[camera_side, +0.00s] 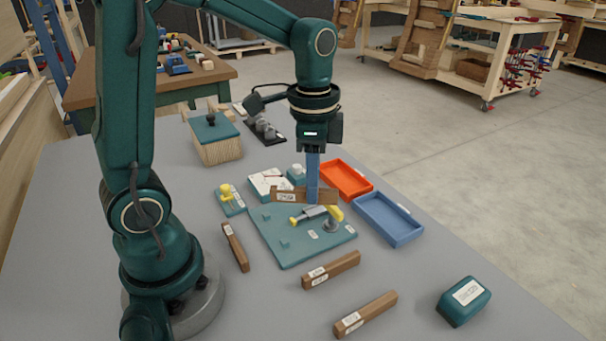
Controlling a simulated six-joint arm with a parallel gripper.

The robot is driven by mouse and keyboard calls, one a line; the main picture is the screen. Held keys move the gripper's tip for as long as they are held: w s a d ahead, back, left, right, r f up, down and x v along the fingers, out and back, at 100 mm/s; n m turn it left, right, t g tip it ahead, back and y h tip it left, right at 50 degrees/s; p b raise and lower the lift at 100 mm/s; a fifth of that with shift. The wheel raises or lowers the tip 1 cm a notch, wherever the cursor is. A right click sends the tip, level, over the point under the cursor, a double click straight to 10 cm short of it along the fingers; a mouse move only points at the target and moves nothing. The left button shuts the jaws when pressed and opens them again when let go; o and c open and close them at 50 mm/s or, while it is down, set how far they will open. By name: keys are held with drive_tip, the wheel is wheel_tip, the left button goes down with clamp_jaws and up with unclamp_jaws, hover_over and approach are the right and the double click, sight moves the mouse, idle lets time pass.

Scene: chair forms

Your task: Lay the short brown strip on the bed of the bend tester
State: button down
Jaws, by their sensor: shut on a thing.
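My gripper (313,185) points straight down with blue fingers. It is shut on a brown strip (288,196) with a white label, held level above the back of a teal plate (290,254). The plate carries a clamp with a yellow handle (333,213) and small raised blocks. A white panel with a dial (268,181) stands just behind the strip. I cannot tell for sure which of these is the bend tester, nor whether the held strip is the short one. The strip's middle is hidden by the fingers.
Three other labelled brown strips lie on the grey table, at left (235,247), in front (330,270) and nearest the camera (365,314). An orange tray (366,189) and a blue tray (390,238) are right of the plate. A teal block (463,302) lies front right.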

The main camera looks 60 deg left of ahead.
drive_tip(key=m, duration=0.3)
drive_tip(key=shift+s+a+f+m, duration=0.25)
drive_tip(key=shift+a+f+m, duration=0.05)
drive_tip(key=shift+a+m, duration=0.1)
drive_tip(key=shift+s+a+f+m, duration=0.4)
drive_tip(key=shift+a+f+m, duration=0.1)
drive_tip(key=shift+f+m, duration=0.7)
drive_tip(key=shift+s+a+f+m, duration=0.35)
drive_tip(key=shift+a+f+m, duration=0.2)
drive_tip(key=shift+f+m, duration=0.7)
drive_tip(key=shift+s+a+f+m, duration=0.45)
drive_tip(key=shift+f+m, duration=0.6)
drive_tip(key=shift+f, duration=0.3)
drive_tip(key=shift+a+f, duration=0.1)
drive_tip(key=shift+f, duration=0.25)
drive_tip(key=shift+c, duration=2.1)
unclamp_jaws()
drive_tip(key=shift+w, duration=0.1)
wheel_tip(320, 180, up, 6)
